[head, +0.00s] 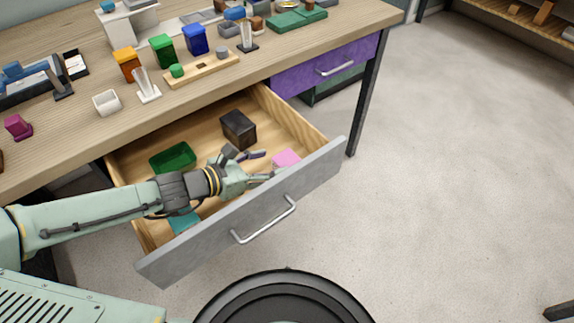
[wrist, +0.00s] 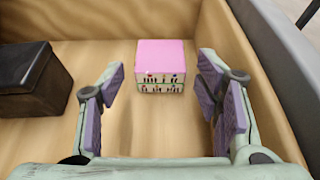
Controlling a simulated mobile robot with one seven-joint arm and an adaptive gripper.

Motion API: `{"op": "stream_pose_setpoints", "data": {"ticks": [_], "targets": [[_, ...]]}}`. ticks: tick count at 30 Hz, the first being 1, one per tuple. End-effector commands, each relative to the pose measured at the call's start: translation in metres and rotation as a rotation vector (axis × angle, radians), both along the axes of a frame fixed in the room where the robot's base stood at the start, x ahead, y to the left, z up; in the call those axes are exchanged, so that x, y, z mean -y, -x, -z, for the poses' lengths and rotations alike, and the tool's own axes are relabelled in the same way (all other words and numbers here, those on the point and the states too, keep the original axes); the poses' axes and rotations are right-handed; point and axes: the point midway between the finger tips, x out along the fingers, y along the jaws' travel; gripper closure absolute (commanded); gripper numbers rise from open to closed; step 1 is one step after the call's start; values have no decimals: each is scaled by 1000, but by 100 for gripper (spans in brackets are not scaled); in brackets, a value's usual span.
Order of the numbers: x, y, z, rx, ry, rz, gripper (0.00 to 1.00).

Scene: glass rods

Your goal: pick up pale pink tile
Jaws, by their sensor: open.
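The pale pink tile (wrist: 160,58) is a small block with a plain pink top and a patterned, pale front side. It lies in the open drawer, near the drawer's right end in the head view (head: 286,158). My gripper (head: 268,164) is inside the drawer, just to the left of the tile. In the wrist view my gripper (wrist: 160,88) has its two purple-padded fingers wide apart with nothing between them. The tile is ahead of the fingertips, roughly centred between them, and apart from both.
A black box (head: 238,130) stands in the drawer left of the tile; it also shows in the wrist view (wrist: 32,80). A green tray (head: 173,158) and a teal item (head: 184,219) are farther left. The drawer's grey front (head: 245,216) and wooden walls close in around my gripper.

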Motion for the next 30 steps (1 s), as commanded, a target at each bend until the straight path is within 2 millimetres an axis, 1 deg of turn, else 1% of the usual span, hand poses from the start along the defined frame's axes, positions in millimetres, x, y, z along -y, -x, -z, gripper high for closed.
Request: {"op": "stream_pose_setpoints", "data": {"ticks": [4,9,12,20,30], "targets": [[11,-7,7,1,2,2,42],[30,-21,17,1,2,2,42],[37,-27,20,0,1,1,42],[39,-28,19,1,-1,-1,42],[39,-28,19,0,0,-1,64]]}}
